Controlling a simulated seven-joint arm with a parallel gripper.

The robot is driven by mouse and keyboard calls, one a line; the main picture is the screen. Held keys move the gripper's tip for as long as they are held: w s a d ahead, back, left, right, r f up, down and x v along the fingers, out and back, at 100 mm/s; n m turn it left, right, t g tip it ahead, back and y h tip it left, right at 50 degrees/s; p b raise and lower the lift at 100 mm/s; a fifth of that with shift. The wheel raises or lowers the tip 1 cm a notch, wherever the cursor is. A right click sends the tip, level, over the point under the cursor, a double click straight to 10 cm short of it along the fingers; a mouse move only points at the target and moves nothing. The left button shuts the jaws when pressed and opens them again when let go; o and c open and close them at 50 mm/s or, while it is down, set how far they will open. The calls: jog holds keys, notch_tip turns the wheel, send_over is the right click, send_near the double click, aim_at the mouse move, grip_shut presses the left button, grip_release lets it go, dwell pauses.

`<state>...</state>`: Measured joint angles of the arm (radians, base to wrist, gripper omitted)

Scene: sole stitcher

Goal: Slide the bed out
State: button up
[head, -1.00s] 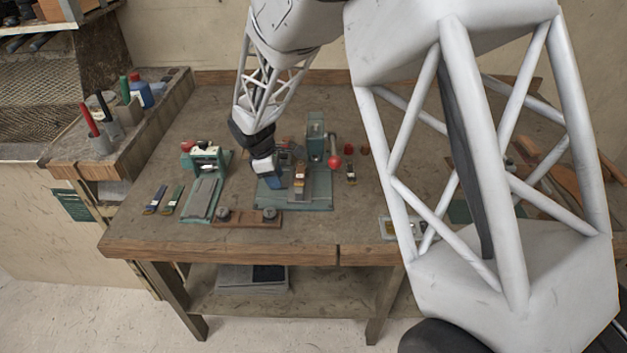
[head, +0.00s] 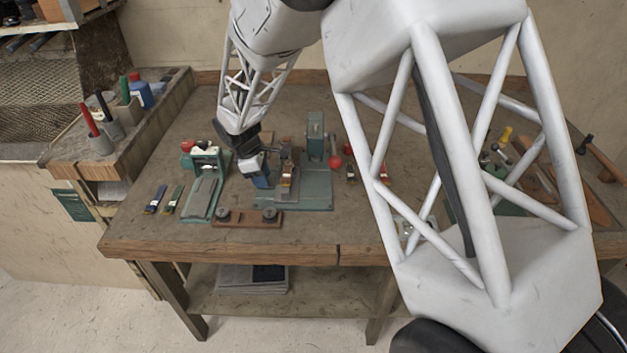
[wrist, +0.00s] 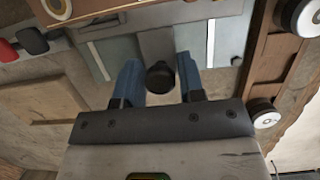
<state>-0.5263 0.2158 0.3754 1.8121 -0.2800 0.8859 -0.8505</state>
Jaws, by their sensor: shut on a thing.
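The sole stitcher's green base plate (head: 310,197) lies on the bench, with a tall green post (head: 316,135) and a red ball lever (head: 335,161) at its back. The bed (head: 287,174), a narrow brown-and-grey piece, stands over the plate's left part. My gripper (head: 262,183) is low at the left of the bed. In the wrist view my blue fingers (wrist: 159,74) are shut on a round black knob (wrist: 160,79), with a grey plate (wrist: 157,44) just beyond it. How the knob joins the bed is hard to see.
A smaller green machine (head: 205,185) stands close on the left. A wooden bar with two round knobs (head: 247,217) lies in front of the base plate. Two small tools (head: 165,199) lie at the far left. The bench front is clear.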

jog(key=shift+a, duration=0.2)
dwell(0.3)
jog(key=shift+a, duration=1.8)
jog(key=o, duration=0.5)
jog(key=shift+r, duration=0.1)
jog(key=shift+d+v, duration=0.25)
jog(key=shift+v, duration=0.75)
jog(key=shift+d+v, duration=0.25)
jog(key=shift+v, duration=0.8)
jog(key=shift+d+v, duration=0.25)
jog(key=shift+v, duration=0.75)
jog(key=shift+d+r, duration=0.1)
jog(key=shift+r, duration=0.1)
jog(key=shift+d, duration=5.9)
